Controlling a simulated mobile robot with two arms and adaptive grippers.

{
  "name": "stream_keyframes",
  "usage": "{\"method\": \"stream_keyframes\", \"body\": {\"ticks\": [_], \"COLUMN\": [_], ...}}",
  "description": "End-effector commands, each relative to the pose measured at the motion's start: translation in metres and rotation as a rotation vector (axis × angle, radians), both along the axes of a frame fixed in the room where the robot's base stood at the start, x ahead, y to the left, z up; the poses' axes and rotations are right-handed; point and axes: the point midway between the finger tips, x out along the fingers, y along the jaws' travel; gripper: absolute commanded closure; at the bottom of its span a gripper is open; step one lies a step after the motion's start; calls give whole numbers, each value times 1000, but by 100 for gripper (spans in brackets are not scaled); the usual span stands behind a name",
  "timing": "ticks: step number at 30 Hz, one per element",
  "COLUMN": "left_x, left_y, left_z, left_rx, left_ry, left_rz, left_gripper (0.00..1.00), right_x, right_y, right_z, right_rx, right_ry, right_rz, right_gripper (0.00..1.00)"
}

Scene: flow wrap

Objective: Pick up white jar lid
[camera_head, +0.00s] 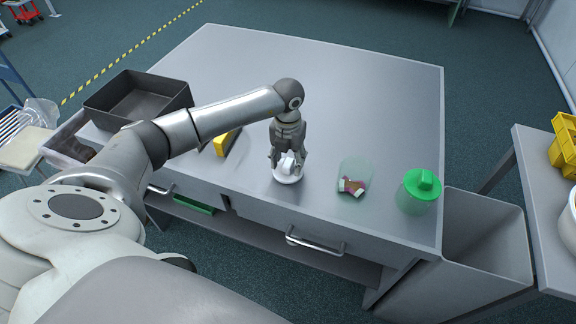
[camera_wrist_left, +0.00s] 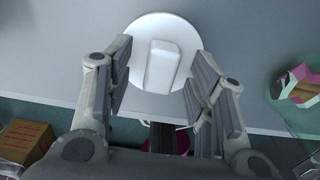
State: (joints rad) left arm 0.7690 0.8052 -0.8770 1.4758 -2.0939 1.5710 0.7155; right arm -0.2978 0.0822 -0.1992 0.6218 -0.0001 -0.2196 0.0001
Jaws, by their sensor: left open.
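The white jar lid (camera_head: 287,178) lies on the metal table near its front edge, a round disc with a raised block-shaped handle. It also shows in the left wrist view (camera_wrist_left: 162,62), with its handle between the finger pads. My left gripper (camera_head: 287,160) points down over the lid. In the left wrist view my left gripper (camera_wrist_left: 160,85) is open, with one finger on each side of the handle and a gap on both sides. My right gripper is not in view.
A yellow object (camera_head: 226,143) and a dark tray (camera_head: 137,98) are at left. The table's back (camera_head: 350,70) is clear.

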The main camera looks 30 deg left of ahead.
Motion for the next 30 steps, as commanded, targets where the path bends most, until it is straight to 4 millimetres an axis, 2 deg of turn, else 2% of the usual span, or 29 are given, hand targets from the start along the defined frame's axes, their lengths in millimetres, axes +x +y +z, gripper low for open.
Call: {"method": "stream_keyframes", "body": {"ticks": [3,11,21,22,30], "left_x": [0,0,0,0,1], "left_y": [0,0,0,0,0], "left_z": [-10,-13,-12,-12,-11], "left_rx": [0,0,0,0,0], "left_ry": [0,-1,-1,-1,-2], "left_rz": [1,0,0,0,0], "left_gripper": [50,51,95,97,98], "right_x": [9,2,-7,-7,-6], "right_y": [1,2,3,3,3], "right_z": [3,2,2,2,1], "right_rx": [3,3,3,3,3], "right_ry": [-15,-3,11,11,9], "right_rz": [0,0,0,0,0], "right_gripper": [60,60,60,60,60]}}
